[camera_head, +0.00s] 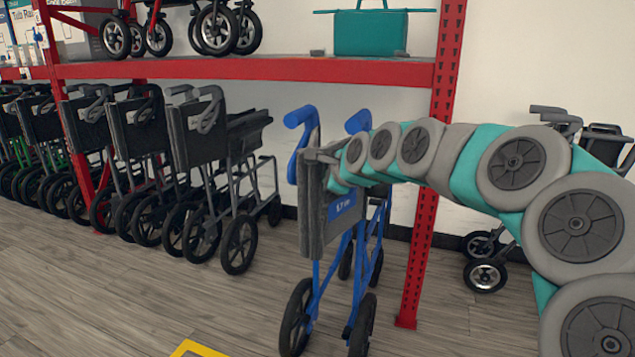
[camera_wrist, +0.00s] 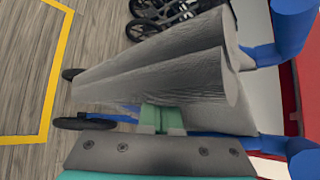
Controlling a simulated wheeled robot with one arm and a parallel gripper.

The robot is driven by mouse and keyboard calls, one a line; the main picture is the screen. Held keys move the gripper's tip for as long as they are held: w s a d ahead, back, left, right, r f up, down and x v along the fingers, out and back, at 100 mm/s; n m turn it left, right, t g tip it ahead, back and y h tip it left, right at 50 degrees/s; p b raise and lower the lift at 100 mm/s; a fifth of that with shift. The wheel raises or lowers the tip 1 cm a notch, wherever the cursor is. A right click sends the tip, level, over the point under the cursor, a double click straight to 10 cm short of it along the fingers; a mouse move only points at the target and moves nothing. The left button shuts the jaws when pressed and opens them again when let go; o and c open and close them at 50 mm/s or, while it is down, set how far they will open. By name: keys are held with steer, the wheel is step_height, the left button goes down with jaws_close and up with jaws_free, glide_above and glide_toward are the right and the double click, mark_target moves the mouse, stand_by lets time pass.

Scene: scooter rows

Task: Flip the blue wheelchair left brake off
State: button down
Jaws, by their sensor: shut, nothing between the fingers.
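The blue wheelchair (camera_head: 316,222) stands at the centre of the head view, with a grey backrest, blue push handles (camera_head: 301,122) and dark wheels. In the wrist view its grey backrest (camera_wrist: 150,72) fills the middle, with blue handles (camera_wrist: 292,28) at the right. My gripper (camera_head: 318,156) is at the top of the backrest, between the two handles. Its green fingers (camera_wrist: 161,119) are shut and empty, close against the grey fabric; I cannot tell whether they touch it. I cannot make out the left brake in either view.
A row of dark wheelchairs (camera_head: 200,140) stands to the left under a red shelf (camera_head: 250,68). A red post (camera_head: 425,230) rises just right of the blue wheelchair. Another walker (camera_head: 485,276) is behind my arm. Yellow tape (camera_head: 197,349) marks the open wooden floor in front.

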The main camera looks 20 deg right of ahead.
steer(key=x, duration=0.7)
steer(key=s+a+r+p, duration=0.2)
steer(key=s+r+p, duration=0.1)
steer(key=r, duration=0.4)
steer(key=shift+s+a+p, duration=0.3)
steer(key=shift+a+p, duration=0.05)
steer(key=shift+p, duration=0.4)
steer(key=shift+r, duration=0.1)
